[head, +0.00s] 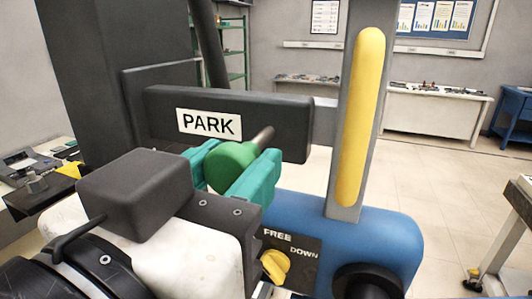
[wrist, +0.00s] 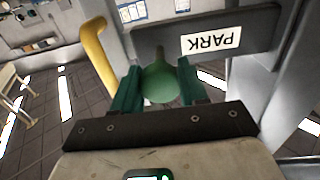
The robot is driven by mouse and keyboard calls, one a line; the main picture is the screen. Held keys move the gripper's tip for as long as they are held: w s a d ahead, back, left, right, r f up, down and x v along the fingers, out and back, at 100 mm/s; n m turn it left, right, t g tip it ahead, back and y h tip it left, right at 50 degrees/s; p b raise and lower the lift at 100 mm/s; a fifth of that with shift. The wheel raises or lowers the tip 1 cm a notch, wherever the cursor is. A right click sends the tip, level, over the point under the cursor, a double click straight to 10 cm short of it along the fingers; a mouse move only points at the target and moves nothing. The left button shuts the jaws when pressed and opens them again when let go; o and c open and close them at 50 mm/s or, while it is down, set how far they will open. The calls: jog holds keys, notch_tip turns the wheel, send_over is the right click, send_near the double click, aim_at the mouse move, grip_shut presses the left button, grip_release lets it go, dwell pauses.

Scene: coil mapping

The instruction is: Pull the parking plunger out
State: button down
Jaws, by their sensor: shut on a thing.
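The shaft runs to the dark bar with the white PARK label (head: 209,124). My gripper (head: 243,172) has teal fingers, one on each side of the knob, and is shut on it. In the wrist view the knob (wrist: 160,82) sits between the two fingers, with the shaft (wrist: 160,53) reaching up to the dark bar. A stretch of shaft shows between knob and bar. The shaft's far end is hidden in the bar.
A grey upright with a yellow handle (head: 361,118) stands right of the bar. Below is a blue housing (head: 390,236) with a yellow knob (head: 275,265) by FREE and DOWN markings. A white bench (head: 435,112) is at the back.

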jog(key=shift+s+f, duration=0.1)
jog(key=shift+f, duration=0.15)
jog(key=c, duration=1)
grip_release()
jog(key=o, duration=0.4)
jog(key=shift+a+r, duration=0.1)
jog(key=shift+r, duration=0.05)
jog(key=shift+s, duration=0.15)
jog(key=b+v, duration=0.3)
jog(key=v, duration=0.7)
jog(key=shift+s, duration=0.3)
jog(key=shift+a, duration=0.15)
